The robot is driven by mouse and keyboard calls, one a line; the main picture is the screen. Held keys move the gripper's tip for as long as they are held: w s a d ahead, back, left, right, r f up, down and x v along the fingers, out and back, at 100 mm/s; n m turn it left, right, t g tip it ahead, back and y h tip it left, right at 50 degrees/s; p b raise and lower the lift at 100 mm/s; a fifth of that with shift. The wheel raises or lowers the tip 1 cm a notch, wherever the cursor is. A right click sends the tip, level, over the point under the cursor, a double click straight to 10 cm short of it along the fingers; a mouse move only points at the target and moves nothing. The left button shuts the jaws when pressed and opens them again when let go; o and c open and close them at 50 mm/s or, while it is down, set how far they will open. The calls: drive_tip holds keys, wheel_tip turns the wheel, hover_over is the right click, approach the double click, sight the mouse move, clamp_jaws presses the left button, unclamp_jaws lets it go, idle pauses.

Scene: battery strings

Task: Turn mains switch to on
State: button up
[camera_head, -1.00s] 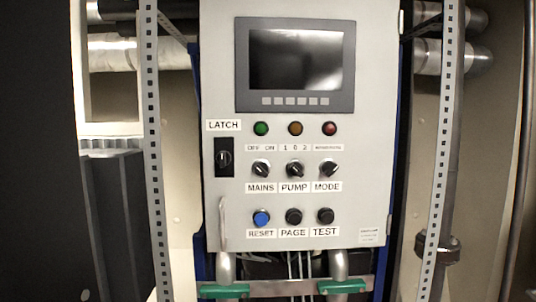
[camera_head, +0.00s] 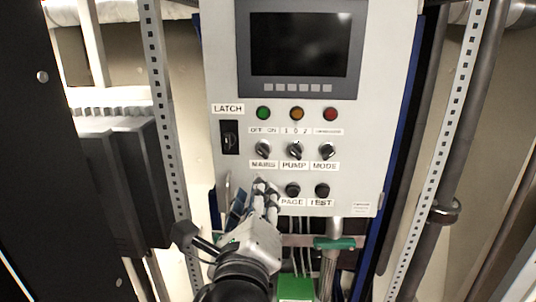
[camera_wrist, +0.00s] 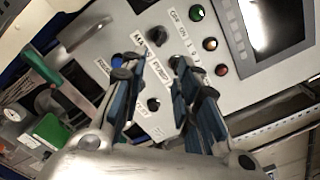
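The mains switch (camera_head: 263,148) is a small black rotary knob on the grey panel, below the "OFF ON" label (camera_head: 263,130) and above the "MAINS" label. Its pointer is too small to read surely. In the wrist view, a black knob next to the "MAINS" label, apparently this switch (camera_wrist: 156,36), shows near the top middle. My gripper (camera_head: 265,186) is in front of the panel, below the mains switch, and covers the reset button in the head view. In the wrist view, my gripper (camera_wrist: 150,70) has its two fingers apart with nothing held between them.
The pump (camera_head: 295,150) and mode (camera_head: 326,150) knobs stand close to the right. Page (camera_head: 292,190) and test (camera_head: 322,190) buttons are below. The latch (camera_head: 230,137) is to the left, the screen (camera_head: 300,44) above. A perforated upright (camera_head: 160,95) stands left of the panel.

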sight(263, 155)
drive_tip(key=w, duration=1.5)
drive_tip(key=shift+w+d+p, duration=0.2)
drive_tip(key=shift+d+p, duration=0.1)
drive_tip(key=shift+p, duration=0.1)
clamp_jaws()
